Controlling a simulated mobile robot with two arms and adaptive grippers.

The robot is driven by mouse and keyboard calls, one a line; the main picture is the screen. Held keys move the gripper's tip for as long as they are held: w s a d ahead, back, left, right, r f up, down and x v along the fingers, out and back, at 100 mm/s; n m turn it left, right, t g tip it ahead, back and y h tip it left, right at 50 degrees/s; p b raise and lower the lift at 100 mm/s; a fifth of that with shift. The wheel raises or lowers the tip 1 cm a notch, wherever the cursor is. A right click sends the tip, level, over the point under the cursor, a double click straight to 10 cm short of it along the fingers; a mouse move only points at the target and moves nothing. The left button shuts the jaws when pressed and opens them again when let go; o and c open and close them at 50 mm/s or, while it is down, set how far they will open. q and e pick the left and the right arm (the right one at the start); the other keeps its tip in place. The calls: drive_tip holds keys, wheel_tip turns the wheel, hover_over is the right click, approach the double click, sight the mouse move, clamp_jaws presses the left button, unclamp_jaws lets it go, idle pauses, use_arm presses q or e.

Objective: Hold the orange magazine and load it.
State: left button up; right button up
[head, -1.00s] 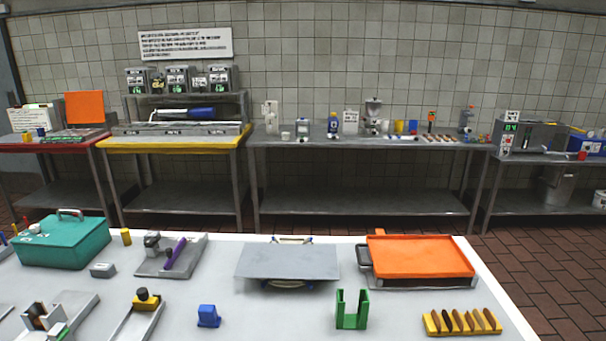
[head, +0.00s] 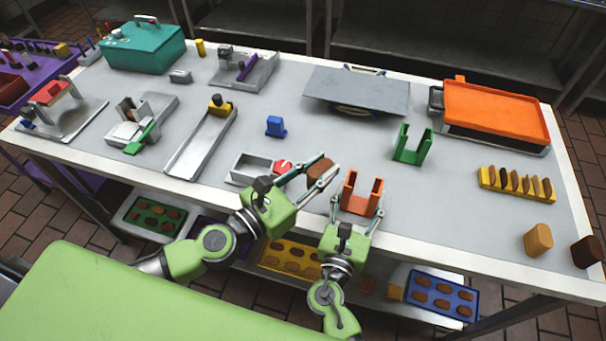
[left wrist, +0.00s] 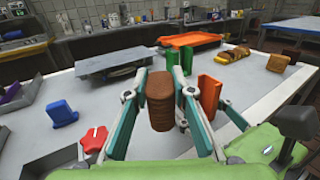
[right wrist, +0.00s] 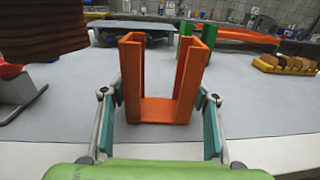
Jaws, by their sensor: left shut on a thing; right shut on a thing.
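The orange magazine (head: 362,205) stands upright near the table's front edge, its top open between two channel walls. It fills the middle of the right wrist view (right wrist: 165,110). My right gripper (head: 359,210) is shut on it, with a finger on each side low down. My left gripper (head: 323,178) is shut on a stack of brown biscuits (head: 318,167), held upright in the left wrist view (left wrist: 160,100). The stack is to the left of the magazine and apart from it.
A metal tray with a red knob (head: 283,167) lies left of the stack. A green magazine (head: 413,152) stands behind, a blue block (head: 276,126) back left. A yellow rack of biscuits (head: 516,184) and a tan block (head: 538,239) are to the right. The table's middle is mostly clear.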

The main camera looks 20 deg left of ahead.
use_arm(q)
drive_tip(key=w+d+r+m+g+h, duration=0.5)
drive_tip(key=w+r+m+g+h, duration=0.1)
drive_tip(key=w+g+h, duration=0.15)
drive_tip(key=s+d+r+m+g+h, duration=0.1)
drive_tip(key=s+d+m+g, duration=0.3)
drive_tip(key=g, duration=0.5)
drive_tip(key=shift+s+d+r+m, duration=0.2)
drive_tip(key=shift+s+r+m, duration=0.2)
drive_tip(key=shift+m, duration=1)
drive_tip(key=shift+f+h, duration=0.1)
drive_tip(key=shift+h, duration=0.15)
drive_tip(key=shift+f, duration=2.85)
drive_tip(key=shift+f, duration=0.2)
